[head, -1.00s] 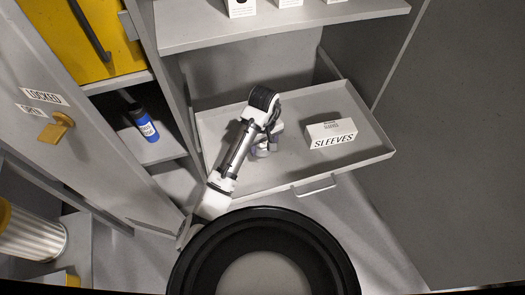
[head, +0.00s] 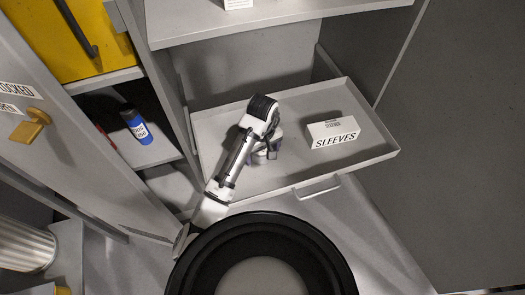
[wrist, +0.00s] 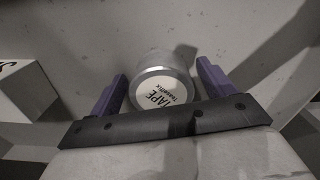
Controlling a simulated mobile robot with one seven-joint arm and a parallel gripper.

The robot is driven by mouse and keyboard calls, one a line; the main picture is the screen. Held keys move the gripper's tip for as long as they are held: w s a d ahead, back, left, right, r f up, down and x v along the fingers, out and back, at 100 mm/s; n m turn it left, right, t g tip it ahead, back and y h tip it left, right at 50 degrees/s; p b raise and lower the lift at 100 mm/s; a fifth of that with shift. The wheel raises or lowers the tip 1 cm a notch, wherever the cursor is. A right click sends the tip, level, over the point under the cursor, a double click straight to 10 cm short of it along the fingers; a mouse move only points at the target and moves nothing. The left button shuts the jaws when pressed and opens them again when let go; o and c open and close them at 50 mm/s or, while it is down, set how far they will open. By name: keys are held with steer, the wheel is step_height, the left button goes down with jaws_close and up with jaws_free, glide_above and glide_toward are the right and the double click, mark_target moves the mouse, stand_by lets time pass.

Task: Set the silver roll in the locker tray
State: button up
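The silver roll (wrist: 161,88), its round end marked TAPE, shows between my gripper's purple fingers in the wrist view. My gripper (wrist: 161,70) is open, with a visible gap on each side of the roll. In the head view my gripper (head: 268,154) is low over the left part of the pulled-out grey locker tray (head: 235,186). The roll is hidden or too unclear to pick out there. A shadow lies beside the roll on the grey surface; I cannot tell for certain whether it rests on the tray floor.
A white SLEEVES box (head: 333,133) stands in the right half of the tray; the floor between it and my gripper is clear. A shelf (head: 270,22) is above. A blue bottle (head: 137,127) is in the left compartment, beside the open door (head: 70,140).

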step_height(320, 180, up, 12)
steer(key=p, duration=1.3)
steer(key=shift+r, duration=0.25)
